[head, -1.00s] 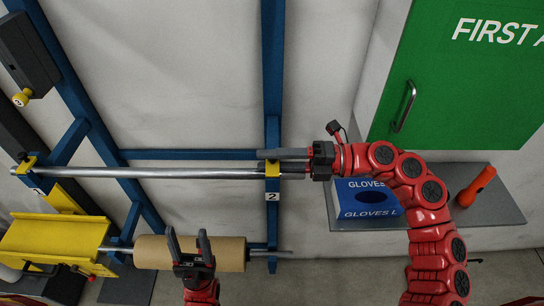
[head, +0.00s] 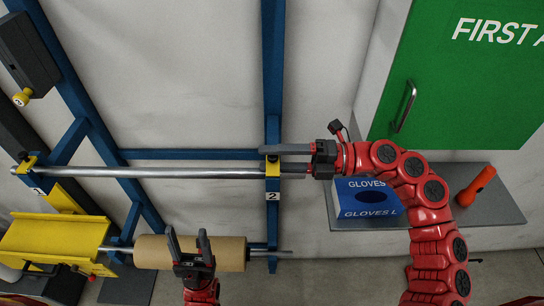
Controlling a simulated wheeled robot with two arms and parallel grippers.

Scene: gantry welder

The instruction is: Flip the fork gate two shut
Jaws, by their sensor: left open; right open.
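Fork gate two is the small yellow piece (head: 272,169) on the blue upright above the label 2 (head: 272,196), at the right end of the steel bar (head: 180,173). My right gripper (head: 285,153) reaches in from the right, with its grey fingers across the top of that yellow piece and partly hiding it. Whether they touch it I cannot tell. My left gripper (head: 188,247) is open and empty, low in the view, in front of the brown roll (head: 150,252).
Another yellow gate (head: 27,164) sits at label 1 on the left. A yellow tray (head: 50,245) is at lower left. A shelf (head: 490,222) on the right bears a blue glove box (head: 365,198) and an orange flashlight (head: 475,187), below a green first aid cabinet (head: 470,90).

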